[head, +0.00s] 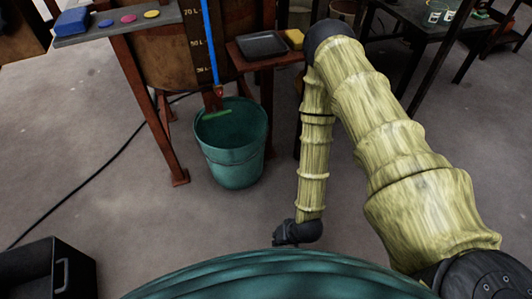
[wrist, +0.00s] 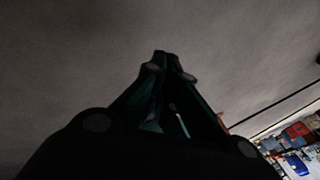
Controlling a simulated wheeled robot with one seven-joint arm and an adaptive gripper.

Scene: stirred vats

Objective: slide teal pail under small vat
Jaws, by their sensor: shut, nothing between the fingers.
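The teal pail (head: 235,158) stands upright on the floor in the head view, in front of a brown vat (head: 168,62) on red-brown legs. The vat's red-brown spout (head: 213,98) shows over the pail's mouth, and a green strip shows there too. I cannot tell whether that strip is inside the pail. My gripper (head: 279,238) hangs low to the right of the pail and nearer to me, apart from it. In the wrist view my gripper (wrist: 168,72) has its dark fingers together with nothing between them. The pail is not clearly visible there.
A shelf (head: 110,22) with a blue block and coloured discs is at upper left. A red-brown side table (head: 265,58) holds a black tray and yellow sponge. A black crate (head: 48,270) is at lower left, and a cable crosses the left floor.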

